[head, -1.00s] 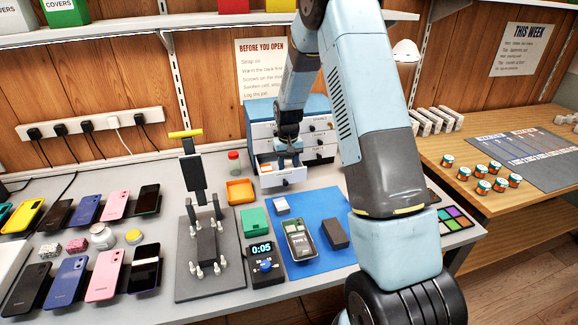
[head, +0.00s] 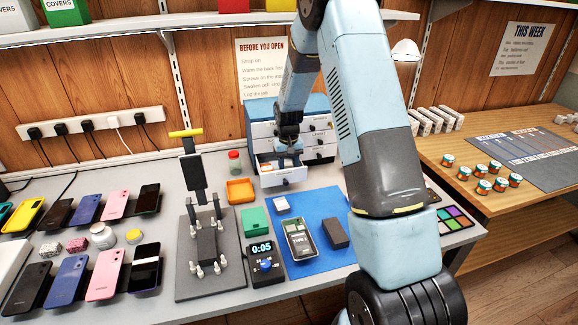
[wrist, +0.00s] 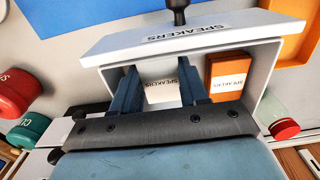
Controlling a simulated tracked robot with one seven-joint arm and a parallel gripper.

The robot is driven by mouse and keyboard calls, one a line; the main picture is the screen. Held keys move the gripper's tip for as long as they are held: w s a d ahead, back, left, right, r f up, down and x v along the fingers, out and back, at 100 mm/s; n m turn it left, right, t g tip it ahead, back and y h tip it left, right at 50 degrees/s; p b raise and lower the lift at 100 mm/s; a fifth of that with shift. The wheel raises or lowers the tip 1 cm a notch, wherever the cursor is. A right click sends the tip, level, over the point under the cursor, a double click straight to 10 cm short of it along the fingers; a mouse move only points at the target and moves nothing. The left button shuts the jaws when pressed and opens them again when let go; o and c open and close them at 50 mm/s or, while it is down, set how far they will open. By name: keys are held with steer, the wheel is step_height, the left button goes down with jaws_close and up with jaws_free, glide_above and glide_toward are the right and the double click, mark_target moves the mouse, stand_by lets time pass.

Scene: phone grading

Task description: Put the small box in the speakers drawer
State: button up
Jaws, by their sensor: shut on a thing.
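The speakers drawer (wrist: 185,38) stands pulled open, its white front labelled SPEAKERS in the wrist view. In the head view the open drawer (head: 284,178) is at the lower left of the drawer cabinet. My gripper (wrist: 160,85) reaches down into the drawer, with its two dark blue fingers on either side of a small white box (wrist: 161,93) marked SPEAKERS. It is shut on this box. In the head view my gripper (head: 288,151) is over the drawer, and the box is hard to make out there. Whether the box touches the drawer floor I cannot tell.
An orange box (wrist: 230,75), also labelled SPEAKERS, lies in the drawer close beside my right finger. The drawer cabinet (head: 318,125) has other shut drawers. An orange tray (head: 240,190) and a red-lidded jar (head: 235,161) stand left of the open drawer. A blue mat (head: 330,262) lies in front.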

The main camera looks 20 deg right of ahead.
steer(key=shift+f, duration=0.1)
stand_by(0.6)
steer(key=o, duration=1.1)
steer(key=shift+o, duration=0.4)
steer(key=shift+o, duration=1)
steer(key=shift+d, duration=0.15)
steer(key=shift+c, duration=0.6)
steer(key=shift+r, duration=0.6)
